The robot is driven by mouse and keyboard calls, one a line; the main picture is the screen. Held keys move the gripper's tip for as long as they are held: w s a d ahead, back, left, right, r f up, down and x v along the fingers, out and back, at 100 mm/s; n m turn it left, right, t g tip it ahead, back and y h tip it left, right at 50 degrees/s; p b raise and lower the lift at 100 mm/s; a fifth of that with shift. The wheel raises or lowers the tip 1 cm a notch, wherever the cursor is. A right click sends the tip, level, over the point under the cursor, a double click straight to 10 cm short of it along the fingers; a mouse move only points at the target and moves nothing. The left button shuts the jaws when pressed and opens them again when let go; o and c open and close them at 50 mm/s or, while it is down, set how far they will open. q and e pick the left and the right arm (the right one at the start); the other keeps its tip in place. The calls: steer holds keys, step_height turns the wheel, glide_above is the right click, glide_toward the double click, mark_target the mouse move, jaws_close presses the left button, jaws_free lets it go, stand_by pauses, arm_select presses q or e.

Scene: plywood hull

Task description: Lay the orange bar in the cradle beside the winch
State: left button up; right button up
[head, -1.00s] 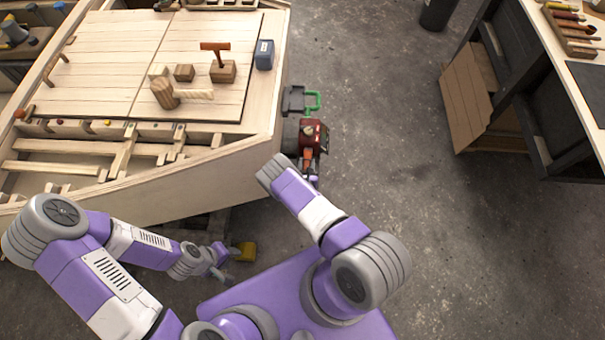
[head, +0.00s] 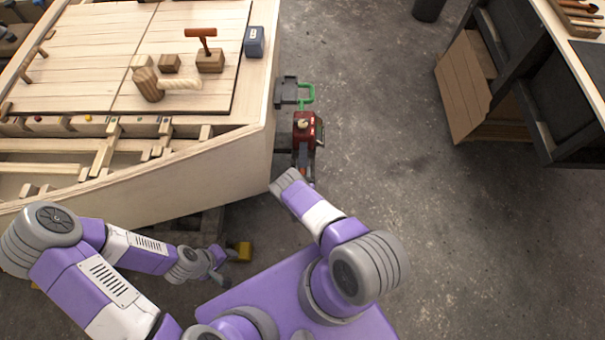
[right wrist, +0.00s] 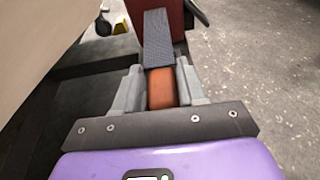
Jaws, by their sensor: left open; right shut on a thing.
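An orange bar (right wrist: 162,88) lies between the fingers of my right gripper (right wrist: 160,75), which is shut on it. A dark ribbed strip covers its far part and reaches toward a red body. In the head view my right gripper (head: 303,170) is small and partly hidden by my arm, just below the red machine (head: 306,128), which looks like the winch. A dark box (head: 289,92) and a green frame (head: 309,95) sit directly beyond it; I cannot tell which part is the cradle. My left gripper (head: 222,270) is open and empty, low beside the hull.
The plywood hull (head: 190,180) fills the left, its pointed end close to the red machine. A yellow thing (head: 244,251) is near my left gripper. Floor (head: 400,200) is free to the right.

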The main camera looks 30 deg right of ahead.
steer(key=o, duration=1.2)
steer(key=p+v, duration=0.2)
steer(key=v, duration=1)
steer(key=shift+r, duration=0.15)
